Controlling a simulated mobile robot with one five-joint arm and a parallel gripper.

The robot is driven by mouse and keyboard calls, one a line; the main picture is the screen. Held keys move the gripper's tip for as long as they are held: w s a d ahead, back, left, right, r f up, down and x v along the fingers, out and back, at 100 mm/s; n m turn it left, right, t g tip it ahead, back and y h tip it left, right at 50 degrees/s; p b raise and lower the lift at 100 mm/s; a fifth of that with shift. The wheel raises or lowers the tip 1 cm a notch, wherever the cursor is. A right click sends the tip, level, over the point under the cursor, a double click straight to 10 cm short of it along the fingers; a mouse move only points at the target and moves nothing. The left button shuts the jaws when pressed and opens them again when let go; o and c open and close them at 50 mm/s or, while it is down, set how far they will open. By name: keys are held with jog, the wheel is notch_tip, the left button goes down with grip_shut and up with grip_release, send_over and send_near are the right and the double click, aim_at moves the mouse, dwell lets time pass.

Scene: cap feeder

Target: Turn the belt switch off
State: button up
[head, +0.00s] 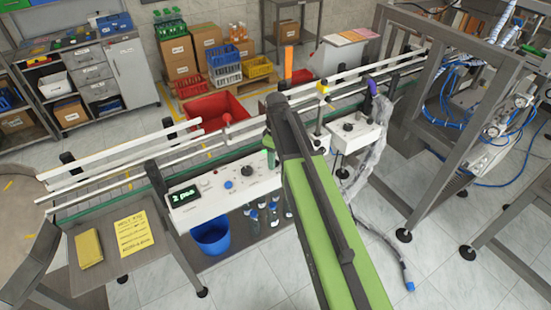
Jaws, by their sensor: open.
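A white control panel (220,192) is fixed to the near side of the conveyor, left of my arm. It carries a lit green display (184,195), a blue button (228,185) and a black rotary knob (246,171). A second white box (357,132) right of my arm carries another dark knob (347,127). The labels are too small to read, so I cannot tell which control is the belt switch or how it is set. My green and dark arm reaches up the middle, between the two boxes. My gripper is not visible; the arm hides part of the conveyor.
The conveyor (120,170) with white rails crosses the view. A table at lower left holds a yellow block (88,248) and a yellow note (133,233). A blue bucket (211,236) and bottles stand beneath the panel. A wrapped hose hangs right of my arm. A grey frame (424,178) stands at right.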

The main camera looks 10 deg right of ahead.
notch_tip(320, 180, up, 17)
jog(key=p, duration=1.6)
jog(key=shift+f, duration=0.15)
jog(key=s+f+b, duration=0.1)
jog(key=f+b, duration=0.3)
jog(key=s+f+b, duration=0.2)
jog(key=f+b, duration=0.2)
jog(key=s+f+b, duration=0.1)
jog(key=f+b, duration=0.3)
jog(key=shift+s+a+f+b, duration=0.25)
jog(key=shift+s+f+b, duration=0.05)
jog(key=shift+s+f, duration=0.05)
jog(key=s+f+m+b, duration=0.5)
jog(key=s+m, duration=0.4)
jog(key=shift+s+a+m, duration=0.15)
jog(key=shift+s+m, duration=0.2)
jog(key=shift+m, duration=0.05)
